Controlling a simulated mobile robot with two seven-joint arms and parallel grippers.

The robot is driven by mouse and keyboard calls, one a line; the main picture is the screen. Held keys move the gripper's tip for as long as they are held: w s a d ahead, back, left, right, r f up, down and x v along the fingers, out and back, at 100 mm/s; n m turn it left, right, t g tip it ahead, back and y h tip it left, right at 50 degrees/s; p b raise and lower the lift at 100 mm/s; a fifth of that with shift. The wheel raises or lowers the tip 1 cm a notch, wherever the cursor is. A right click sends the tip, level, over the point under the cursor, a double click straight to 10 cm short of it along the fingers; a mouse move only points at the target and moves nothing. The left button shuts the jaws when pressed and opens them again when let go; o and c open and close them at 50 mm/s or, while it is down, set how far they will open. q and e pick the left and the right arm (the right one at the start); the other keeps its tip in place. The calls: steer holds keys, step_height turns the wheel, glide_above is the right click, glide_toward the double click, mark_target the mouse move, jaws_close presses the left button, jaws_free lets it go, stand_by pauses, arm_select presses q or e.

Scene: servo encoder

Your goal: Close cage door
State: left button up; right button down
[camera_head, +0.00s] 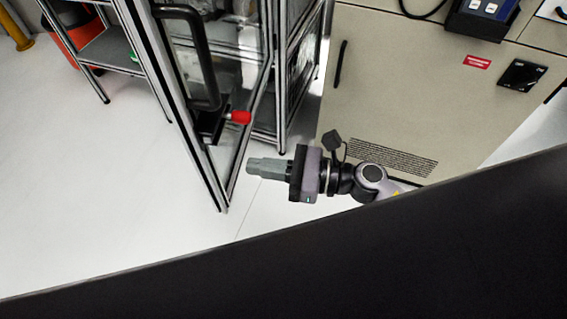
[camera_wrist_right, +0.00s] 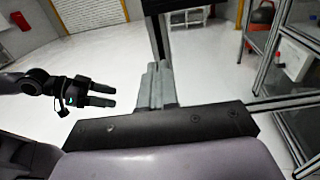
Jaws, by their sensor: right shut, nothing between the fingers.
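The cage door (camera_head: 176,100) is a glass panel in a metal frame, standing ajar at an angle from the cage (camera_head: 290,75) in the head view. My left gripper (camera_wrist_right: 114,96) is open and empty in the right wrist view.
A beige cabinet (camera_head: 400,80) stands right of the cage. A shelf frame (camera_head: 112,50) and a red bin (camera_head: 68,38) stand at upper left. A large dark surface (camera_head: 350,260) fills the lower head view. White floor (camera_head: 80,190) left of the door is clear.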

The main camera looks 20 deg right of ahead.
mark_target(209, 160)
steer(key=p+x, duration=0.1)
steer(key=x, duration=0.5)
steer(key=shift+w+a, duration=0.15)
steer(key=shift+a, duration=0.25)
steer(key=shift+w+a, duration=0.1)
steer(key=shift+a, duration=0.1)
